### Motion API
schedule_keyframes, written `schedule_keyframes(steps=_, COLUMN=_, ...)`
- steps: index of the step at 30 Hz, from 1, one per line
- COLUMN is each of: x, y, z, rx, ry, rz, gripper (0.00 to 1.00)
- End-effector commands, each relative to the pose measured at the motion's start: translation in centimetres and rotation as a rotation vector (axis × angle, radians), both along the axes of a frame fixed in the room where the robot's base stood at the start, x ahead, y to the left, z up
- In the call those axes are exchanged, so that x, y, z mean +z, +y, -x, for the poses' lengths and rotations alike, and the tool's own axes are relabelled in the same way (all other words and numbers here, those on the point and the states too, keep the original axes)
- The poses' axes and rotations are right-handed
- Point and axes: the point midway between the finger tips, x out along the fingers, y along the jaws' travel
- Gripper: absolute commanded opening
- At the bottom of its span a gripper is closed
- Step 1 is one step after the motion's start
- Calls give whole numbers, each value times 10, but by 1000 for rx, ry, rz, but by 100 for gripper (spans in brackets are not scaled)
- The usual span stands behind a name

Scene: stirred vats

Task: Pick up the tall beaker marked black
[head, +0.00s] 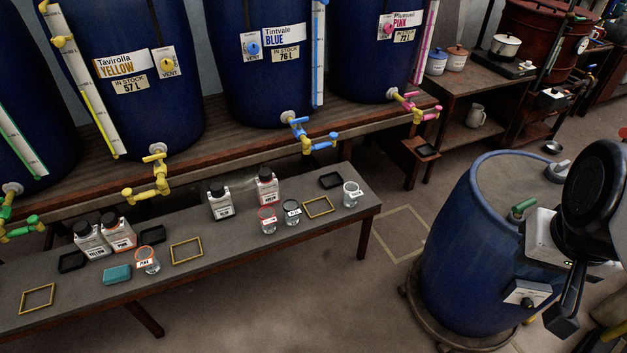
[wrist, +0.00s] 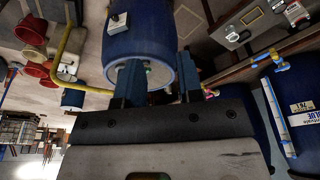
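Several small glass beakers stand on the low grey bench (head: 330,220) in the head view. One beaker with a dark rim and a pale label (head: 291,213) stands right of centre; its lettering is too small to read with certainty.
White bottles with black caps (head: 220,203) stand behind the beakers. Yellow frames (head: 318,207), black trays (head: 330,181) and a teal block (head: 117,273) lie on the bench. Blue vats with taps (head: 297,130) line the back. A blue drum (head: 465,250) stands between bench and arm.

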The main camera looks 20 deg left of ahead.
Motion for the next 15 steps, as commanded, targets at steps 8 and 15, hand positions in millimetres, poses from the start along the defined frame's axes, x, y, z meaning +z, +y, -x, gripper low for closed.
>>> schedule_keyframes(steps=8, x=-3, y=7, z=-28, rx=-18, ry=-33, rz=-12, gripper=34)
schedule_keyframes(steps=15, x=-14, y=28, z=-96, rx=-72, ry=-124, rz=-52, gripper=34)
